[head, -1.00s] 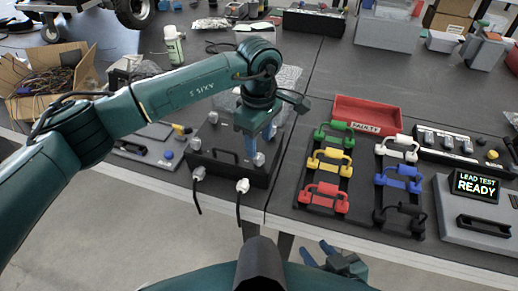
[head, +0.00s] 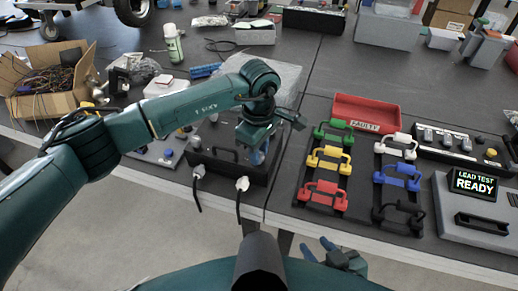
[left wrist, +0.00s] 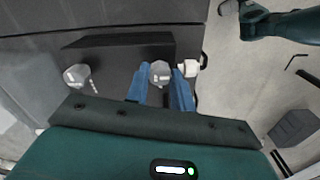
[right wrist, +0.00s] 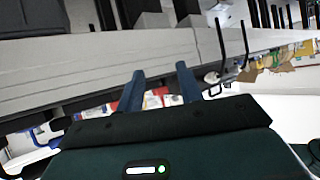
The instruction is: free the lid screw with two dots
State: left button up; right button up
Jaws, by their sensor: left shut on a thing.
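The black box (head: 222,168) with a handle on its lid stands at the table's front edge, left of centre. Pale round lid screws show on it; one screw (left wrist: 76,77) is clear at the left in the left wrist view, with small light marks beside it. My left gripper (head: 262,153) points down at the box's right part. In the left wrist view its blue fingers are shut on another pale lid screw (left wrist: 160,72). I cannot read any dots on the held screw. My right gripper (right wrist: 160,88) is open and empty, below the table's front edge in the head view.
Two white plugs (head: 242,184) with black cables hang at the box's front. To the right are coloured handles on black racks (head: 324,190), a red faulty tray (head: 367,115) and a lead test unit (head: 474,230). A cardboard box (head: 52,90) stands far left.

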pick_arm(q)
jog(key=c, duration=0.4)
jog(key=shift+o, duration=0.2)
pick_arm(e)
jog(key=shift+d, duration=0.1)
